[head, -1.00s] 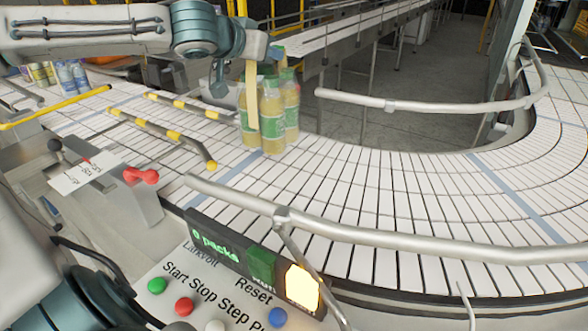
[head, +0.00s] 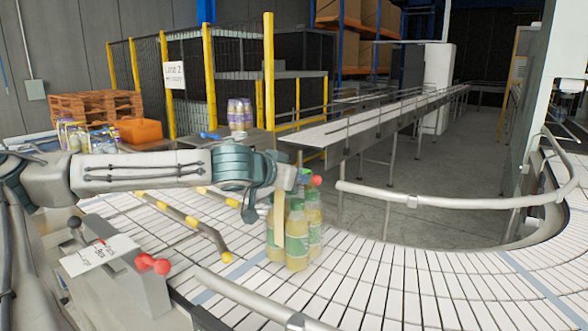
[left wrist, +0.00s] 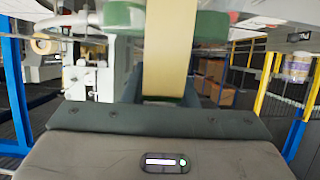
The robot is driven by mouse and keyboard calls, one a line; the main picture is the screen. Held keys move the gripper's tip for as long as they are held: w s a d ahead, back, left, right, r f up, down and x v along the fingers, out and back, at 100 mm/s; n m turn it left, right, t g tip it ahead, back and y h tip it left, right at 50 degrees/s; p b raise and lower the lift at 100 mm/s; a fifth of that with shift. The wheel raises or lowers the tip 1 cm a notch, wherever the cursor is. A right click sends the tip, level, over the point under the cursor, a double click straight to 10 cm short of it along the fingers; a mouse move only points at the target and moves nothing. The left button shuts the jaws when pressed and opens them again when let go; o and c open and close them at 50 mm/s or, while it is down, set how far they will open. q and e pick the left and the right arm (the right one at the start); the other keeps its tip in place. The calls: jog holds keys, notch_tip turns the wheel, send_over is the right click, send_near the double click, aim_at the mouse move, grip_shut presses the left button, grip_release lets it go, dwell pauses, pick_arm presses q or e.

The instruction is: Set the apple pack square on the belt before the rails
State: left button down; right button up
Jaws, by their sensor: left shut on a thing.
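The apple pack (head: 297,245), several bottles of yellowish juice with green labels, stands upright at the white slatted belt (head: 345,285), just right of the yellow-and-black rails (head: 190,221). My left gripper (head: 280,188) is at the top of the pack, shut on it, with a pale yellow strip running down between the bottles. The left wrist view shows the pale strip (left wrist: 168,60) and a green band close up, with the bottles themselves out of clear sight. Whether the pack's base touches the belt is hard to tell. My right gripper is not in view.
A curved grey guard rail (head: 440,198) runs behind the belt, and another (head: 255,305) runs along its front. A control box with a red handle (head: 152,264) stands at left. Other packs (head: 88,138) and an orange crate (head: 138,130) are farther back. The belt to the right is clear.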

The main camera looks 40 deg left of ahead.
aim_at(294, 193)
pick_arm(q)
jog(key=shift+s+d+f, duration=0.1)
jog(key=shift+d+f, duration=0.05)
jog(key=shift+f, duration=0.1)
notch_tip(294, 193, down, 2)
jog(key=shift+f+b, duration=0.1)
jog(key=shift+b, duration=0.45)
jog(key=shift+f, duration=0.45)
jog(key=c, duration=1.6)
grip_release()
jog(key=shift+f, duration=0.15)
jog(key=o, duration=0.4)
jog(key=shift+o, duration=0.2)
jog(key=shift+r, duration=0.2)
